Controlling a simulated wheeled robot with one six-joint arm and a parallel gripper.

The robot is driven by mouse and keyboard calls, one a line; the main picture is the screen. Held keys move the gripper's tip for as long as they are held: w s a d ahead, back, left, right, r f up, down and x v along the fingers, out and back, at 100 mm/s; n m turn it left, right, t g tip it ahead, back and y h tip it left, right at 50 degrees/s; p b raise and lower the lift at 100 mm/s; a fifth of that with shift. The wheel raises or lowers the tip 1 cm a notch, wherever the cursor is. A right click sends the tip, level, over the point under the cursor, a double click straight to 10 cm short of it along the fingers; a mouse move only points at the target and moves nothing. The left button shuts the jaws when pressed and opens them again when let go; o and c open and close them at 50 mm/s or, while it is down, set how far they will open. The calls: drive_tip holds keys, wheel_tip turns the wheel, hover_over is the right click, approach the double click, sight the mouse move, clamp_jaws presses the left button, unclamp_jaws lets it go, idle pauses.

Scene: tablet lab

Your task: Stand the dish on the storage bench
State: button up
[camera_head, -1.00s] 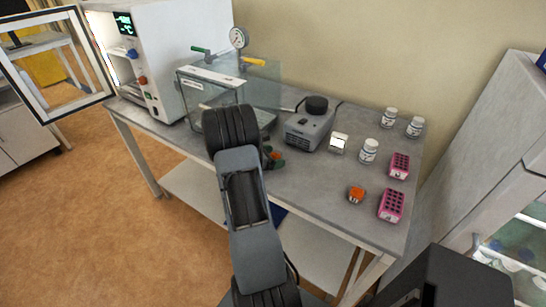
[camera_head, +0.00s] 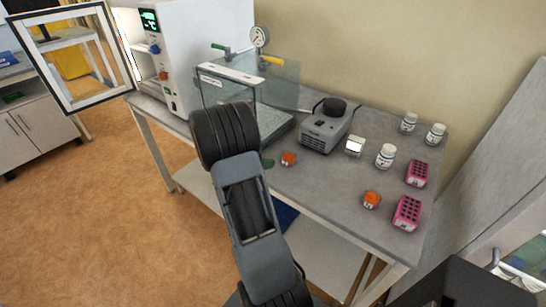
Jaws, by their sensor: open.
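I cannot make out a dish in this view. My arm rises from the bottom centre across the front of the grey-topped bench, and its gripper does not show; it may be hidden behind the black joint. The frame does not tell which bench is the storage bench. One candidate is the grey-topped bench (camera_head: 325,185) with a lower shelf; another is the white cabinet bench (camera_head: 35,125) at the far left. A small dark green thing (camera_head: 267,163) shows partly beside my arm, too hidden to name.
On the grey bench stand a white oven-like device (camera_head: 200,50) with its framed door (camera_head: 72,107) open, a glass chamber (camera_head: 275,90), a grey mixer (camera_head: 325,130), white bottles (camera_head: 386,156), pink racks (camera_head: 407,213) and orange pieces (camera_head: 371,200). Bare floor (camera_head: 100,220) lies left.

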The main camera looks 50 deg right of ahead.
drive_tip(key=shift+w+a+r, duration=0.25)
drive_tip(key=shift+a, duration=0.3)
drive_tip(key=s+a+r+m+t+y, duration=0.2)
drive_tip(key=a+m+t+y, duration=0.1)
drive_tip(key=a, duration=0.8)
drive_tip(key=s+a+r+m+t+y, duration=0.2)
drive_tip(key=a+m+y, duration=0.3)
drive_tip(key=a, duration=0.6)
drive_tip(key=s+a+r+m+t+y, duration=0.2)
drive_tip(key=a+r+m+t+y, duration=0.2)
drive_tip(key=a, duration=0.7)
drive_tip(key=shift+s+a+m+t, duration=0.15)
drive_tip(key=shift+a+m+t, duration=0.15)
drive_tip(key=shift+t, duration=0.3)
drive_tip(key=shift+c, duration=0.3)
